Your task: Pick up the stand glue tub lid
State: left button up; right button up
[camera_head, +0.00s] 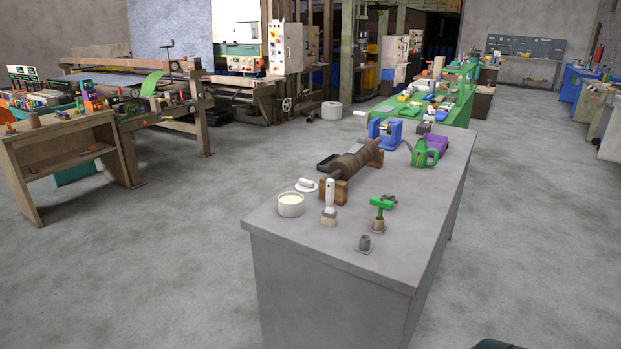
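A small white lid (305,187) lies flat on the grey bench (400,262), just behind a white round tub (291,207). The lid has a raised white grip on top. The tub is open and shows a pale cream filling. A brush (329,213) with a white handle stands upright to the right of the tub. I see neither of my grippers in the head view. A dark rounded shape shows at the bottom edge, right of centre, too cut off to identify.
A dark brown roller (355,159) on wooden blocks lies behind the lid. A green tool on a small stand (380,210), a grey socket (365,243), a green can (425,153) and a blue device (385,131) share the bench. Floor is open around the bench's front and right.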

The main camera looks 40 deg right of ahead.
aim_at(304, 185)
jog(key=i+z, duration=0.5)
jog(key=i+j+z, duration=0.15)
jog(key=z, duration=0.35)
jog(key=i+j+z, duration=0.35)
jog(key=z, duration=0.15)
jog(key=i+j+z, duration=0.45)
jog(key=j+z, duration=0.2)
jog(key=i+j+z, duration=0.3)
jog(key=j+z, duration=0.5)
jog(key=j, duration=0.35)
jog(key=i, duration=0.05)
